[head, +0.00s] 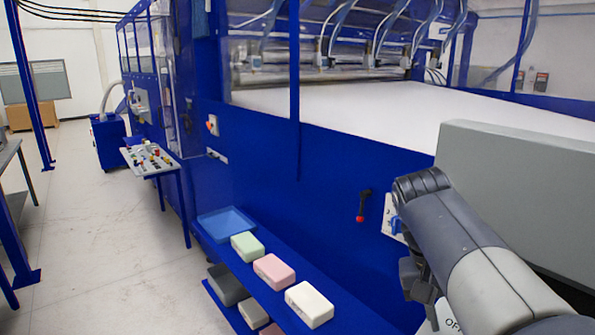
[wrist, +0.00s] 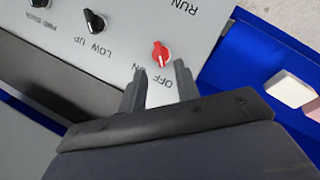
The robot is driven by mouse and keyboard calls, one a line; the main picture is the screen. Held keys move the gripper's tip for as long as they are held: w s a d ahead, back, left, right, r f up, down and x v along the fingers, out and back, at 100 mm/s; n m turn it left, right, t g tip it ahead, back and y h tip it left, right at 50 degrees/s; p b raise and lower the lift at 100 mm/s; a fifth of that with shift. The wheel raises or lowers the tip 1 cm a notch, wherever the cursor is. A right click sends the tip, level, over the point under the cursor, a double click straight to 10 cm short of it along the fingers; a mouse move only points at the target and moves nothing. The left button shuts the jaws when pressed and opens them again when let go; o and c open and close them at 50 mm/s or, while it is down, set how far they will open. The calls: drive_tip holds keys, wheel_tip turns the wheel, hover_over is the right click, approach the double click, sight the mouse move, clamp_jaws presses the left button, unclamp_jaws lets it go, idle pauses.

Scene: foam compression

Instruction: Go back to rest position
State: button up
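My gripper (wrist: 160,72) is open, with its two grey fingers apart and nothing held between them. In the wrist view a red knob (wrist: 160,53) with a white mark sits just beyond the fingertips, on a grey control panel (wrist: 140,30). "ON" and "OFF" labels show upside down near the knob; I cannot tell whether the fingers touch it. In the head view my arm reaches in from the lower right, and the gripper (head: 425,295) points down towards a panel piece marked "OF" (head: 446,318). The fingertips are not clear there.
Black knobs (wrist: 95,22) stand beside the red one. Green (head: 247,247), pink (head: 274,271) and cream (head: 309,304) blocks and a blue tray (head: 226,224) lie on a blue ledge. A large grey slab (head: 520,185) is behind my arm. Floor (head: 90,240) is free at left.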

drive_tip(key=s+v, duration=0.1)
drive_tip(key=v, duration=0.4)
drive_tip(key=x, duration=0.7)
drive_tip(key=w+x, duration=0.1)
drive_tip(key=x, duration=0.2)
drive_tip(key=shift+s+d+f, duration=0.1)
drive_tip(key=shift+d+f, duration=0.05)
drive_tip(key=shift+f, duration=0.25)
drive_tip(key=shift+d+m+y+b, duration=0.1)
drive_tip(key=shift+m+y+b, duration=0.3)
drive_tip(key=shift+m+b, duration=0.4)
drive_tip(key=m+t+y+b, duration=0.1)
drive_tip(key=m+b, duration=0.1)
drive_tip(key=m+t+b, duration=0.1)
drive_tip(key=m+b, duration=0.1)
drive_tip(key=m, duration=0.1)
drive_tip(key=shift+s+d+y, duration=0.1)
drive_tip(key=shift+d+y, duration=0.05)
drive_tip(key=shift+y, duration=0.25)
drive_tip(key=m+t+b, duration=0.1)
drive_tip(key=m+b, duration=0.1)
drive_tip(key=b, duration=0.1)
drive_tip(key=m+t+y+b, duration=0.1)
drive_tip(key=m+b, duration=0.2)
drive_tip(key=shift+s, duration=0.2)
drive_tip(key=shift+s+r+m+t+b, duration=0.15)
drive_tip(key=shift+m+t+b, duration=0.15)
drive_tip(key=shift+m+b, duration=0.6)
drive_tip(key=shift+r, duration=0.1)
